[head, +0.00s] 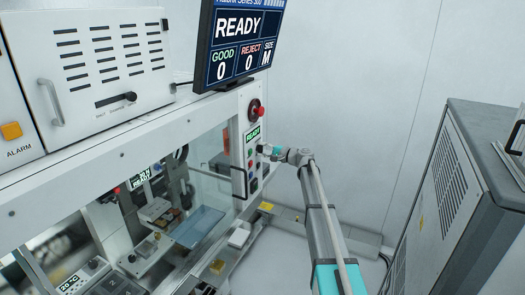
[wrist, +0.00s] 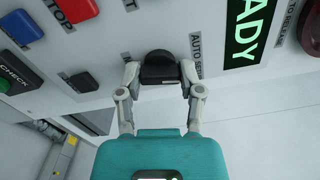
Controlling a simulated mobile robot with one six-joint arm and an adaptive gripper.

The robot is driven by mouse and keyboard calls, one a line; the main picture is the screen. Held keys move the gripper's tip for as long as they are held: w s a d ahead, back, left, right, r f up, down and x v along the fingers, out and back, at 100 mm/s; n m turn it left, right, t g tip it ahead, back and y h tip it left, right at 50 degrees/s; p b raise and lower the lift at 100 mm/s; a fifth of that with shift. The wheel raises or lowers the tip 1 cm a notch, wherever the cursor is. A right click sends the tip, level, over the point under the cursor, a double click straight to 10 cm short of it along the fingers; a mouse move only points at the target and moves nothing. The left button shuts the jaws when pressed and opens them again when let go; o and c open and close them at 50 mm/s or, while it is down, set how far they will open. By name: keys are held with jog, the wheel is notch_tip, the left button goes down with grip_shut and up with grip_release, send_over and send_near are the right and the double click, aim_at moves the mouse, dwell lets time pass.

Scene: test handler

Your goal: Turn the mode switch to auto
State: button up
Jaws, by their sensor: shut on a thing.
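The mode switch is a black knob (wrist: 160,68) on the white control panel, seen in the wrist view with lettering reading "AUTO SE..." beside it on the right. My gripper (wrist: 160,80) has its two grey fingers closed on the knob's left and right sides. Part of the lettering is hidden or cut off, and I cannot tell which position the knob is set to. In the head view my gripper (head: 268,150) reaches the panel (head: 250,125) at the right end of the machine, and the knob is too small there to make out.
A green "READY" display (wrist: 243,30) is right of the knob. Red (wrist: 77,9), blue (wrist: 22,27) and green (wrist: 4,86) buttons lie to its left. A red emergency stop (head: 257,111) sits above my gripper. A grey cabinet (head: 460,190) stands at the right.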

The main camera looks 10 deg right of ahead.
jog(key=shift+n, duration=1.3)
jog(key=o, duration=1.1)
jog(key=shift+o, duration=0.2)
jog(key=shift+s+d, duration=0.1)
jog(key=shift+d, duration=0.05)
jog(key=v, duration=1.1)
jog(key=shift+s+d, duration=0.2)
jog(key=shift+d, duration=0.15)
